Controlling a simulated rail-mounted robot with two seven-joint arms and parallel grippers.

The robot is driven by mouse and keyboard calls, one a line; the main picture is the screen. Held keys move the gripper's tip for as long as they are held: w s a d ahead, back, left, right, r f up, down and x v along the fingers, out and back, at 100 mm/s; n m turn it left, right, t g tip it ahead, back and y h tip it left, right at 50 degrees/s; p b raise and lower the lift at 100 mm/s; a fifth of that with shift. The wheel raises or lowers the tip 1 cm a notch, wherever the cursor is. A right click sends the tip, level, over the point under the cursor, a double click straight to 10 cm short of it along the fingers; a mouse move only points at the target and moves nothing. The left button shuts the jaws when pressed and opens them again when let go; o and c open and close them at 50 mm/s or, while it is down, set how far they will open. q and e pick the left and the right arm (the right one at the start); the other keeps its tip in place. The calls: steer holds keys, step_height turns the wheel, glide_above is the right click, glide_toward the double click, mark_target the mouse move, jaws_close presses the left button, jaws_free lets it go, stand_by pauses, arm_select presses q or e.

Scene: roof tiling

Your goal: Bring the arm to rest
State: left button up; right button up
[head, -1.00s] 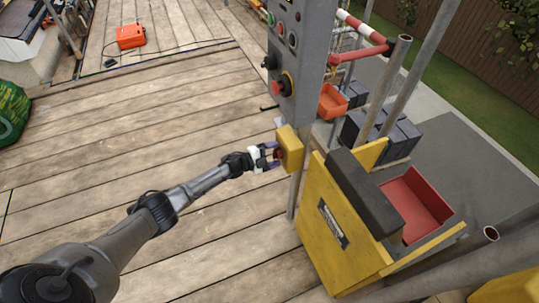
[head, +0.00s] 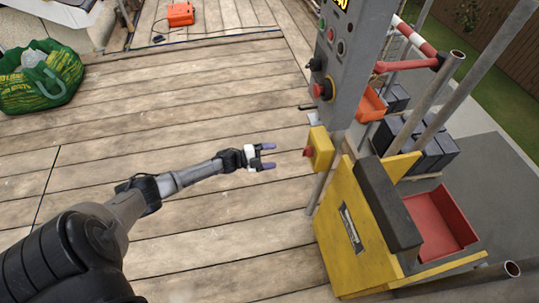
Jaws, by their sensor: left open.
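My left arm reaches in from the lower left over the wooden deck in the head view. My left gripper (head: 268,157) is open and empty, its two purple-grey fingertips pointing right. It is apart from the yellow box with a red button (head: 319,149), which sits to its right on a grey post. My right gripper is not in view.
A grey control panel (head: 348,60) with several knobs and buttons stands above the yellow box. A yellow hoist housing (head: 355,230) with a red tray (head: 432,222) and metal poles fills the right. A green bag (head: 40,77) lies at left. The middle planks are clear.

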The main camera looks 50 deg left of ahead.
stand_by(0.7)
arm_select(q)
steer(key=w+a+f+n+g+y, duration=0.1)
steer(key=a+f+n+g+y, duration=0.1)
steer(key=a+f+n+y, duration=0.4)
steer(key=s+d+r+n+g+y, duration=0.2)
steer(key=d+r+n+g+y, duration=0.45)
steer(key=r, duration=0.45)
steer(key=s+d+r+n+h+p, duration=0.1)
steer(key=s+d+r+h, duration=0.15)
steer(key=s+d, duration=0.6)
steer(key=s+d+r+n+h+p, duration=0.1)
steer(key=s+d+r, duration=0.3)
steer(key=s+d, duration=0.45)
steer(key=s+d+f+n+g+h+p, duration=0.1)
steer(key=s+d+g, duration=0.15)
steer(key=s, duration=0.35)
steer(key=s+d+f+g+h+p, duration=0.1)
steer(key=s+d+p, duration=0.1)
steer(key=s+d, duration=0.3)
step_height(320, 180, up, 38)
steer(key=a+p, duration=0.1)
steer(key=p, duration=3.6)
steer(key=shift+s+a+f, duration=0.15)
steer(key=shift+s+f, duration=0.05)
steer(key=shift+s, duration=0.05)
